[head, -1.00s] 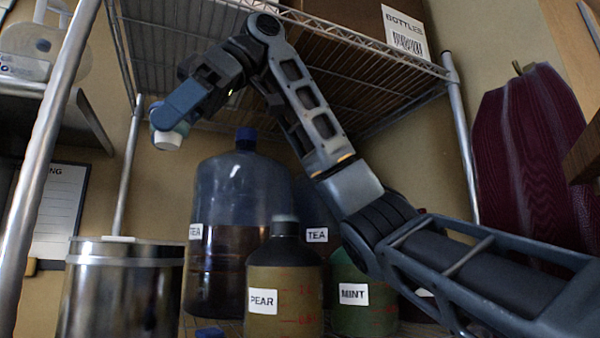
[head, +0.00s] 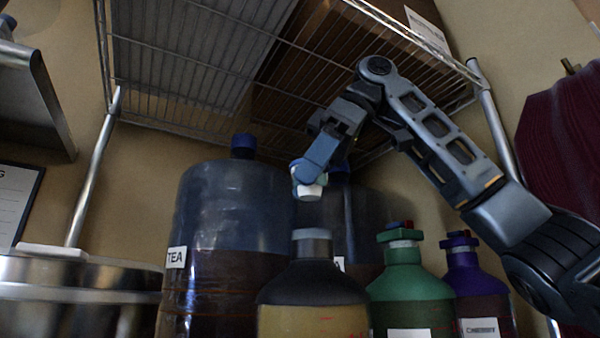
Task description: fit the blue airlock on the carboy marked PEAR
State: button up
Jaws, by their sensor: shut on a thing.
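The PEAR carboy (head: 313,285) stands at the bottom centre, dark at the shoulder and yellowish below. Its label is out of frame now; it showed in the earlier view. Its grey neck (head: 312,243) points up with nothing seen on it. My gripper (head: 304,178) is shut on a small airlock (head: 311,192), with a white lower end and a pale bluish upper part. The fingers hide much of it. In the picture it hangs above the PEAR neck, apart from it; the depth between them is hard to tell.
A large TEA carboy (head: 225,215) with a blue cap stands left, another large one (head: 370,215) behind. A green carboy (head: 408,285) and a purple CHERRY carboy (head: 475,285) stand right. A steel pot (head: 80,285) is at left. A wire shelf (head: 200,70) hangs overhead.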

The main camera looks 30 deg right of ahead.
aim_at(324, 186)
notch_tip(324, 186, down, 2)
jog(key=shift+d+f+b, duration=0.1)
jog(key=shift+f+b, duration=0.05)
jog(key=shift+b, duration=1)
jog(key=shift+f+b, duration=0.3)
jog(key=shift+f, duration=0.55)
jog(key=shift+p, duration=0.85)
jog(key=shift+f, duration=0.55)
dwell(0.6)
jog(key=shift+f+p, duration=0.35)
jog(key=shift+p, duration=0.65)
dwell(1.7)
jog(key=o, duration=1.4)
jog(key=shift+r, duration=0.15)
